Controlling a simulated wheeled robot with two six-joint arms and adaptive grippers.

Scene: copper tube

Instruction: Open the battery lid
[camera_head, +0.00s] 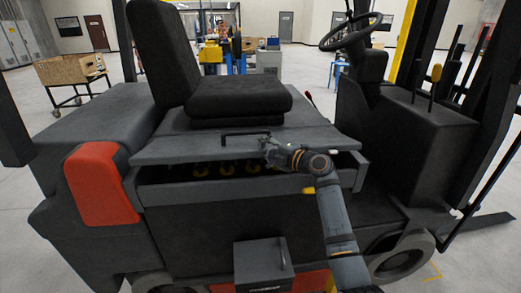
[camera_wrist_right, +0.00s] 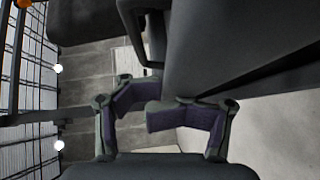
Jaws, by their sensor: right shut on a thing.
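The battery lid (camera_head: 225,147) is a dark grey panel under the seat of the forklift. Its front edge stands a little above the battery compartment (camera_head: 160,172), and yellow-topped parts show in the dark gap. A black bar handle (camera_head: 245,134) sits on the lid near its front edge. My right gripper (camera_head: 270,150) is at the lid's front edge, just right of the handle. In the right wrist view my right gripper (camera_wrist_right: 148,105) has its purple pads close together at the edge of a dark panel, shut on the lid edge. My left gripper is not in view.
The black seat (camera_head: 240,95) rests on the lid's rear part. The steering column (camera_head: 365,65) and levers stand to the right. A grey box (camera_head: 263,263) is on the forklift's near side below. A cart with a wooden crate (camera_head: 72,69) stands behind left.

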